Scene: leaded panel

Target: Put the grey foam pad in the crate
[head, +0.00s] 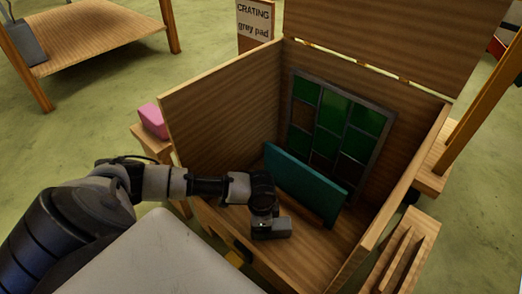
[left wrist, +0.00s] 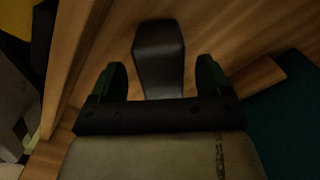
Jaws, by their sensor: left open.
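The crate (head: 225,88) is an open wooden box with its lid raised at the back. My left gripper (head: 271,236) reaches down inside its near part, by the near wall. In the left wrist view my left gripper (left wrist: 160,78) is open, its two dark fingers apart. A dark grey block (left wrist: 160,52), which looks like the grey foam pad, shows between and beyond the fingers, close to the crate's wood. I cannot tell whether they touch it. In the head view I cannot separate the pad from the gripper. My right gripper is not in view.
A green leaded panel (head: 335,122) leans at the crate's back, with a teal board (head: 303,186) standing before it. A pink block (head: 153,120) lies on a ledge outside left. A sign (head: 254,20) reads "CRATING grey pad". A wooden table (head: 80,35) stands far left.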

